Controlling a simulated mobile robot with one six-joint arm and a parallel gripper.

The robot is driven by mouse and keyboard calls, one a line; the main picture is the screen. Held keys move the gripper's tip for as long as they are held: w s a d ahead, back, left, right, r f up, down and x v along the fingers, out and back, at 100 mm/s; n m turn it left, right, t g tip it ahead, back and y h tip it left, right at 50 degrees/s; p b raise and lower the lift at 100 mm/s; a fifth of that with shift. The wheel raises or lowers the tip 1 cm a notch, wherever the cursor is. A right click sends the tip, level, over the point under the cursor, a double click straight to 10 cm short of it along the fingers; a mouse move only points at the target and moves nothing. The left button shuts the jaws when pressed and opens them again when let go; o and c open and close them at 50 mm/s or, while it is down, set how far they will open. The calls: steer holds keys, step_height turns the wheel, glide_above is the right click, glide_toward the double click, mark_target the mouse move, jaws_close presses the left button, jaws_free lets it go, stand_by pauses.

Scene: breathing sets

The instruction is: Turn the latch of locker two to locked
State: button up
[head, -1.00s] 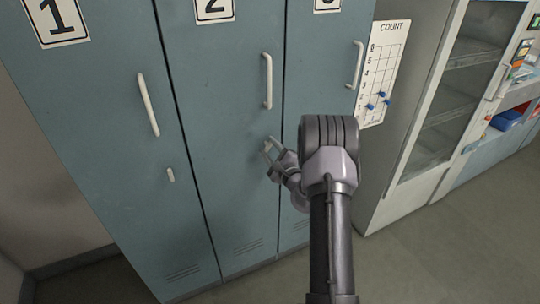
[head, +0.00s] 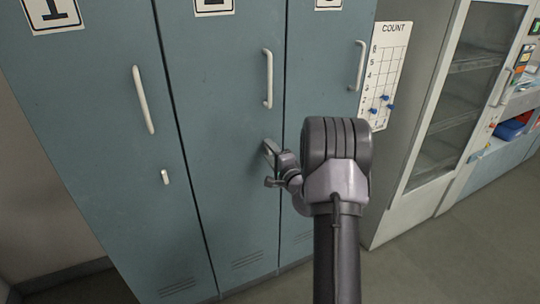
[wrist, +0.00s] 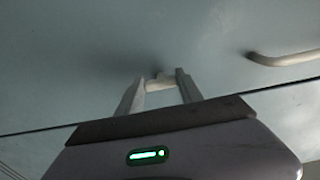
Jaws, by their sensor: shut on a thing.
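The door of locker two (head: 232,110) is blue-grey and shut, with a long white upright handle (head: 268,78). My gripper (head: 269,165) is at this door, below the handle. In the wrist view its two fingers (wrist: 160,90) are shut on a small pale latch (wrist: 159,83), one finger on each side. The latch seems to lie roughly in line with the handle (wrist: 285,58), which is to its right there. In the head view my gripper hides the latch, so its exact angle is hard to tell.
Locker one (head: 90,110), at left, has its own handle and a small upright white latch (head: 165,177). A count board (head: 385,75) with blue pegs and a glass-fronted cabinet (head: 455,100) are farther right.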

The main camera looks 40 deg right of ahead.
stand_by(0.5)
steer(key=o, duration=1.4)
steer(key=p+v, duration=0.2)
steer(key=v, duration=1.5)
steer(key=shift+s+a, duration=0.15)
steer(key=shift+s, duration=0.05)
